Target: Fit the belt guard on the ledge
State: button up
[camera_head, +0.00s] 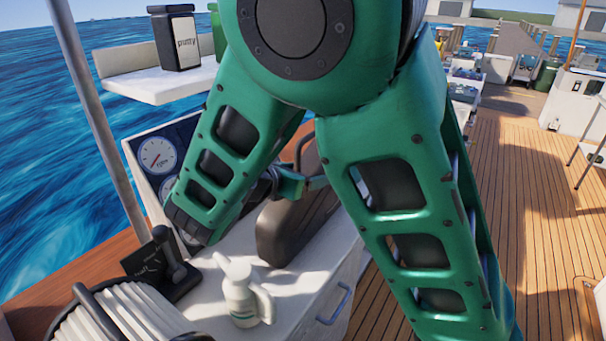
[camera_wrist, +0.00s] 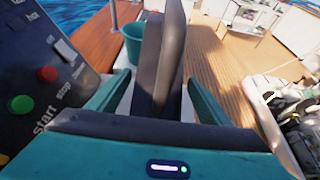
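The belt guard appears to be the dark, rounded, slab-like piece (camera_head: 290,228) just above or on the white console top, below my forearm. In the wrist view the dark piece (camera_wrist: 162,55) stands upright between my fingers. My gripper (camera_head: 303,184) has a green finger on each side of its upper part. The white console top (camera_head: 213,285) is the nearest flat surface; I cannot tell which edge is the ledge.
A gauge panel (camera_head: 158,157) stands behind. Deck at right is open.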

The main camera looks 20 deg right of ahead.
jog(key=shift+r, duration=0.15)
notch_tip(320, 180, up, 4)
send_over(281, 205)
jog(key=shift+s+a+r, duration=0.3)
jog(key=shift+s+a, duration=0.1)
jog(key=shift+a, duration=0.05)
dwell(0.3)
